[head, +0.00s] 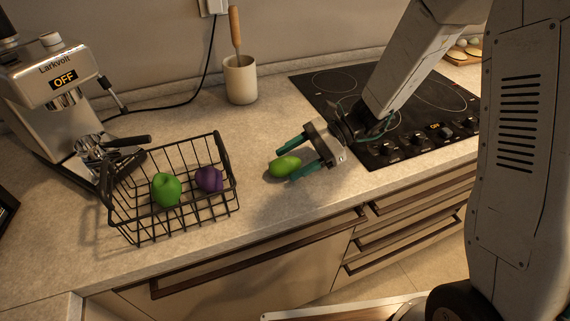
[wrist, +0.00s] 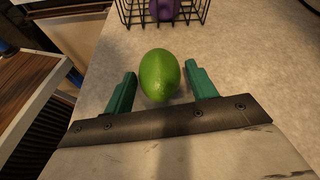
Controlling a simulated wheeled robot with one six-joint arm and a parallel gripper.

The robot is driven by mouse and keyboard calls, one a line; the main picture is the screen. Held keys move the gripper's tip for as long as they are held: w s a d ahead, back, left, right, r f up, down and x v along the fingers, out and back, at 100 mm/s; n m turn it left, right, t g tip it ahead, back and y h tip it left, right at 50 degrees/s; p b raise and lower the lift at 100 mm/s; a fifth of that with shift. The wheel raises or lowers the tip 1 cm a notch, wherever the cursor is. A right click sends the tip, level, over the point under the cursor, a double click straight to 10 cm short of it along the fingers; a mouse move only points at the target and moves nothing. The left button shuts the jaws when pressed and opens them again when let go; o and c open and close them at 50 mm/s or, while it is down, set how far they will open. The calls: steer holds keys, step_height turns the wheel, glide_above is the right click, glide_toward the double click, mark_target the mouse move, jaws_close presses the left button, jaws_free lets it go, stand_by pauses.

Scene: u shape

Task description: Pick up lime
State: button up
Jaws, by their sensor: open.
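The lime (head: 284,165) is a green oval fruit lying on the beige counter, to the right of the wire basket. My gripper (head: 283,160) is open, with its teal fingers pointing left toward the basket. In the wrist view the lime (wrist: 160,75) lies between and slightly beyond the two teal fingertips of my gripper (wrist: 163,80), with gaps on both sides. In the head view the near finger is close to the lime's right end. I cannot tell whether it touches.
A black wire basket (head: 185,222) holds a green fruit (head: 166,190) and a purple fruit (head: 209,179). A coffee machine (head: 50,95) stands at the left. A beige crock (head: 240,80) stands behind. A black cooktop (head: 432,95) lies right. The counter's front edge is near the lime.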

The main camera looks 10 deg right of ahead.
steer(key=shift+x, duration=0.85)
steer(key=c, duration=0.8)
